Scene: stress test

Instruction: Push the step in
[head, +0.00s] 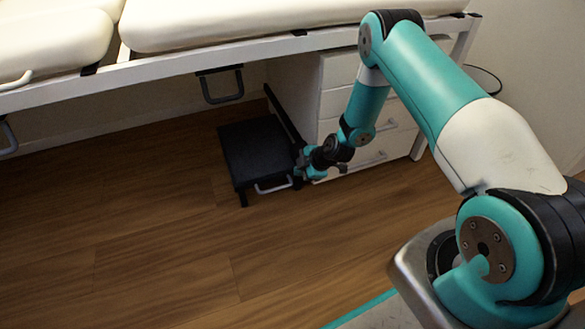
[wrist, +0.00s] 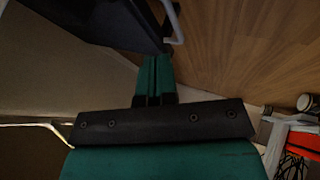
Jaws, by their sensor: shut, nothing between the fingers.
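The step (head: 255,148) is a low black platform, pulled out from under the white examination couch at its middle. A pale grey handle (head: 273,188) runs along its front edge. My gripper (head: 300,172) is at the step's front right corner, beside the right end of the handle. In the wrist view my teal fingers (wrist: 154,66) are shut together and empty, their tips at the dark edge of the step (wrist: 95,18). The handle (wrist: 172,22) lies just right of the tips there. I cannot tell whether they touch the step.
A white drawer cabinet (head: 341,102) stands right of the step, close to my forearm. The couch frame (head: 215,57) spans above the step. The wooden floor (head: 150,235) in front is clear.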

